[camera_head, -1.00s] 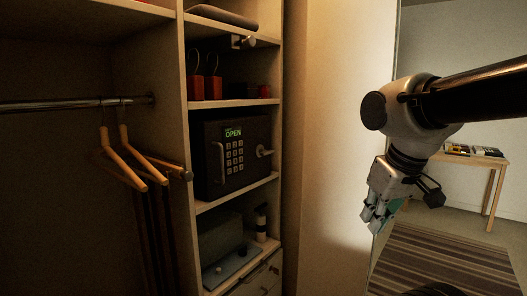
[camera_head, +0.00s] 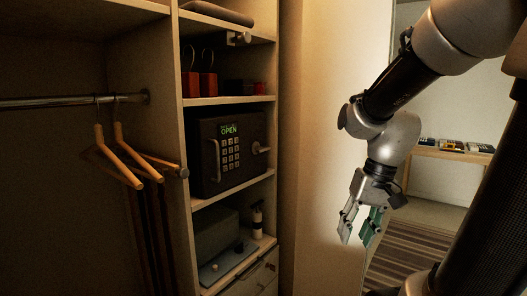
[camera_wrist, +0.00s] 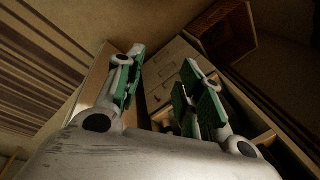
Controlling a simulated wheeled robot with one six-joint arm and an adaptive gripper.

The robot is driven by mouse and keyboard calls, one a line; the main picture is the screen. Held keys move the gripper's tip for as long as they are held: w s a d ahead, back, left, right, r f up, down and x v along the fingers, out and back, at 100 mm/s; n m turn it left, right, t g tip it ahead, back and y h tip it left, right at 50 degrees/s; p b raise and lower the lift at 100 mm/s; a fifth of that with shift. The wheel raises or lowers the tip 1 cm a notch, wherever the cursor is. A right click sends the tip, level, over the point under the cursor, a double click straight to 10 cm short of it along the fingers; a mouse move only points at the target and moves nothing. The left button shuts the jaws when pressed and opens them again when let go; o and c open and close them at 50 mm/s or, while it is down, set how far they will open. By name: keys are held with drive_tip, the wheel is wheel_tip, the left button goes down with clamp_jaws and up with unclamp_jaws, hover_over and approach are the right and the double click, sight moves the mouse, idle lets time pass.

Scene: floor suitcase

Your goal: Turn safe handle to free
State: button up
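The dark safe (camera_head: 229,152) stands on a middle shelf of the closet, its door closed or nearly so. Its green display (camera_head: 229,129) reads OPEN above a keypad (camera_head: 230,153). A lever handle (camera_head: 260,148) sits at the right of the door, roughly level. A vertical pull bar (camera_head: 214,160) is at the left of the door. My gripper (camera_head: 358,228) hangs right of the closet, pointing down, open and empty, well apart from the safe. In the wrist view my gripper (camera_wrist: 160,88) shows spread green-padded fingers with nothing between them; the safe is not clearly visible there.
A pale panel (camera_head: 335,120) stands between the closet shelves and my arm. Wooden hangers (camera_head: 120,160) hang on a rail at left. Drawers (camera_head: 255,277) lie below the shelves. A table (camera_head: 440,152) and a striped rug (camera_head: 405,255) are at the right.

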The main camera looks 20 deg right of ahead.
drive_tip(key=w+a+f+m+y, duration=0.3)
drive_tip(key=w+a+y, duration=0.1)
drive_tip(key=w, duration=0.3)
drive_tip(key=m+t+y, duration=0.4)
drive_tip(key=t, duration=1)
approach(266, 150)
drive_tip(key=x, duration=1.1)
drive_tip(key=shift+s, duration=0.1)
drive_tip(key=shift+c, duration=0.3)
clamp_jaws()
